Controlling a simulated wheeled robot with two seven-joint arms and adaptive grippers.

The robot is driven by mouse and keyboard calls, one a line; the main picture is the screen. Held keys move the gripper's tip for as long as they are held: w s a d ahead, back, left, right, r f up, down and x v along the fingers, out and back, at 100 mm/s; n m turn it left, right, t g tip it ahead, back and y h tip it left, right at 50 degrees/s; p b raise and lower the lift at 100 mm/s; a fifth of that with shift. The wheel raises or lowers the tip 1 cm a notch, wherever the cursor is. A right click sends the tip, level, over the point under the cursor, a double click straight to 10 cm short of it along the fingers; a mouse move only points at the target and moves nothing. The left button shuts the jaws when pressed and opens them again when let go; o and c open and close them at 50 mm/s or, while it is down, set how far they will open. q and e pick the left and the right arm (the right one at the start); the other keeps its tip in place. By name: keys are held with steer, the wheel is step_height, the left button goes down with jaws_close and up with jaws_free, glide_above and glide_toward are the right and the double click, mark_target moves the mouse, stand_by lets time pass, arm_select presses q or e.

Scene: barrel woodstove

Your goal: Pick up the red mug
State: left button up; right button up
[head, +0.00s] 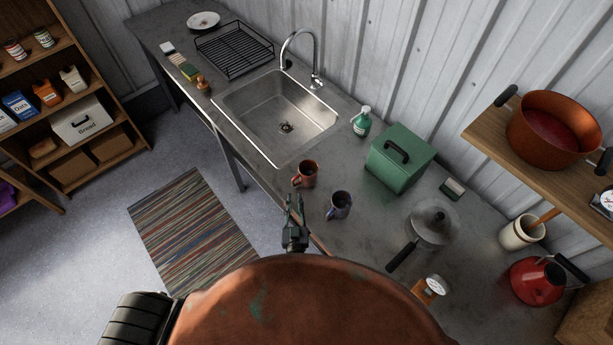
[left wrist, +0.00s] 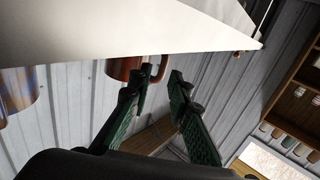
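The red mug (head: 307,174) stands upright near the counter's front edge, just right of the sink, with its handle towards the lower left. My left gripper (head: 294,204) is in front of the mug, at the counter's edge, with its fingers pointing towards it. In the left wrist view, the two fingers are apart and empty, the gap between the fingertips (left wrist: 159,82) lying just below the handle. The red mug (left wrist: 124,68) shows there partly cut off by a pale surface, with its handle above the gap. My right gripper is not in view.
A blue-grey mug (head: 340,205) stands close to the right of the red mug. The sink (head: 284,121) is behind to the left. A green box (head: 401,160), a green soap bottle (head: 362,122) and a lidded pan (head: 433,222) stand farther right on the counter (head: 375,228).

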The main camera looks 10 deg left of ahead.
mark_target(293, 184)
arm_select(q)
steer(key=shift+w+a+f, duration=0.1)
steer(key=shift+w+a, duration=0.05)
steer(key=shift+w, duration=0.2)
steer(key=x, duration=0.2)
steer(key=b+x, duration=0.1)
steer(key=x, duration=0.1)
steer(key=b+x, duration=0.1)
steer(key=x, duration=0.1)
steer(key=shift+w+a+r, duration=0.3)
steer(key=shift+w, duration=0.15)
steer(key=shift+r, duration=0.1)
jaws_close()
